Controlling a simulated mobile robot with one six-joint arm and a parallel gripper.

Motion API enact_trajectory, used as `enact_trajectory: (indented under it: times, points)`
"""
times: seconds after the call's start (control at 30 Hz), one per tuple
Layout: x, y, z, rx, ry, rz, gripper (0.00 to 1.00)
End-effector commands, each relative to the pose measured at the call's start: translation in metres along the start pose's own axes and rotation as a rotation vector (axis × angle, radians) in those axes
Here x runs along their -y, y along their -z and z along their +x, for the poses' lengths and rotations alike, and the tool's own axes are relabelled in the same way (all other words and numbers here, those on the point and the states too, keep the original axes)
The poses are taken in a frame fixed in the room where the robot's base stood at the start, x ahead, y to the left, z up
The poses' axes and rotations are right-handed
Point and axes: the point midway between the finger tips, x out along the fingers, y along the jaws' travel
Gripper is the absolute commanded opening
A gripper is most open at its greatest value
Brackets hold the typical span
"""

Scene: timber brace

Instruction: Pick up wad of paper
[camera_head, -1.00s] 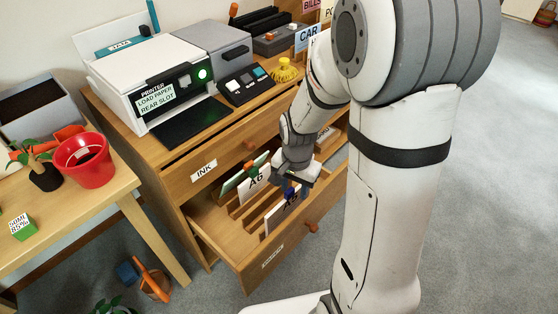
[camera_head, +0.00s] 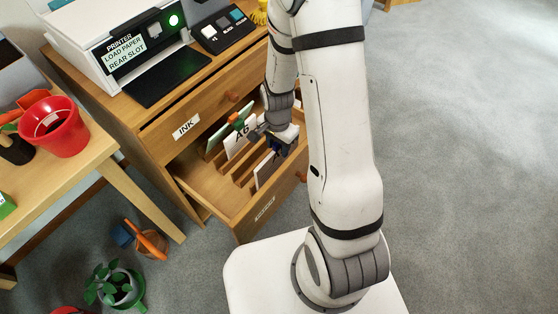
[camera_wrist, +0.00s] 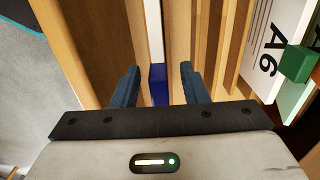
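The open drawer (camera_head: 250,212) holds upright wads of paper in wooden slots. The nearer white wad (camera_head: 266,170) is partly hidden by my gripper (camera_head: 284,142). In the wrist view this wad (camera_wrist: 153,28) shows edge-on, with a dark blue tab (camera_wrist: 158,84) on it. My gripper, also in the wrist view (camera_wrist: 159,80), is open, with one finger on either side of the blue tab and visible gaps between. Another white wad marked A6 (camera_head: 236,146) stands behind it with a green tab (camera_wrist: 296,64). Whether the fingers reach down beside the paper is hard to tell.
Wooden dividers (camera_wrist: 209,45) stand close beside the fingers. The printer (camera_head: 125,45) sits on the cabinet top above a closed drawer labelled INK (camera_head: 185,129). A table with a red pot (camera_head: 55,128) is at left. Open grey carpet (camera_head: 460,170) lies at right.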

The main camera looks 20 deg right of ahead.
Motion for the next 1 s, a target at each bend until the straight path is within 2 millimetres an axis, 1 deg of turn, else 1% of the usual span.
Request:
enact_trajectory:
  times: [0.03,0.23,0.7,0.73,1.0]
  points:
    - [0.0002,0.0002,0.004,0.0,0.001,0.0,0.4]
    - [0.0003,0.0005,0.0029,-0.001,0.001,0.0,0.4]
    - [0.0,0.0008,0.0027,-0.001,0.001,0.001,0.02]
    - [0.0,0.0008,0.0027,-0.001,0.001,0.001,0.0]
    - [-0.0002,0.001,0.0027,-0.001,0.001,0.001,0.0]
